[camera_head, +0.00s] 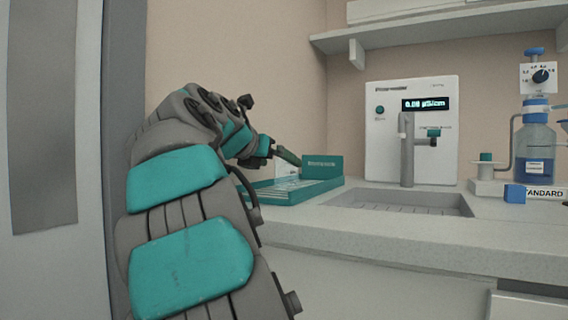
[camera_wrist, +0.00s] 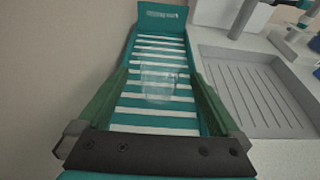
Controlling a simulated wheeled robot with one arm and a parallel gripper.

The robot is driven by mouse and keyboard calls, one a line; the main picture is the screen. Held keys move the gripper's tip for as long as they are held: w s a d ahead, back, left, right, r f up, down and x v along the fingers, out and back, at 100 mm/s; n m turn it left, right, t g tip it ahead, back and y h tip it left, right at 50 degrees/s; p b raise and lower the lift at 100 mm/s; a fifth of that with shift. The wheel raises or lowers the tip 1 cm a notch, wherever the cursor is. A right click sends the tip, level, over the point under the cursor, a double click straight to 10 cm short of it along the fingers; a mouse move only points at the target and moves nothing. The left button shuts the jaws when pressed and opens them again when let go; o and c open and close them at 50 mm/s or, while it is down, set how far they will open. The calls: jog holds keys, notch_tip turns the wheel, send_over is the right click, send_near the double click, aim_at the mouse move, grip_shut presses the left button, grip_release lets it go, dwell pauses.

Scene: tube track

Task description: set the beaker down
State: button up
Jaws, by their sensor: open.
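The clear glass beaker (camera_wrist: 158,84) shows in the wrist view on the slatted teal rack (camera_wrist: 160,30). It is faint and see-through, and I cannot tell whether it stands fully upright. My gripper (camera_wrist: 155,88) is open, with one green finger on each side of the beaker and visible gaps between fingers and glass. In the head view my gripper (camera_head: 287,156) reaches over the teal rack (camera_head: 322,170) on the counter.
A sink basin (camera_head: 400,203) lies right of the rack, and it also shows in the wrist view (camera_wrist: 255,95). A white water dispenser (camera_head: 411,130) with a tap stands behind it. A blue-capped bottle (camera_head: 535,150) stands at the right. A shelf (camera_head: 430,25) hangs above.

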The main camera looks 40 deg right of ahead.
jog(key=p+v, duration=0.1)
jog(key=v, duration=0.6)
jog(key=shift+a+r, duration=0.1)
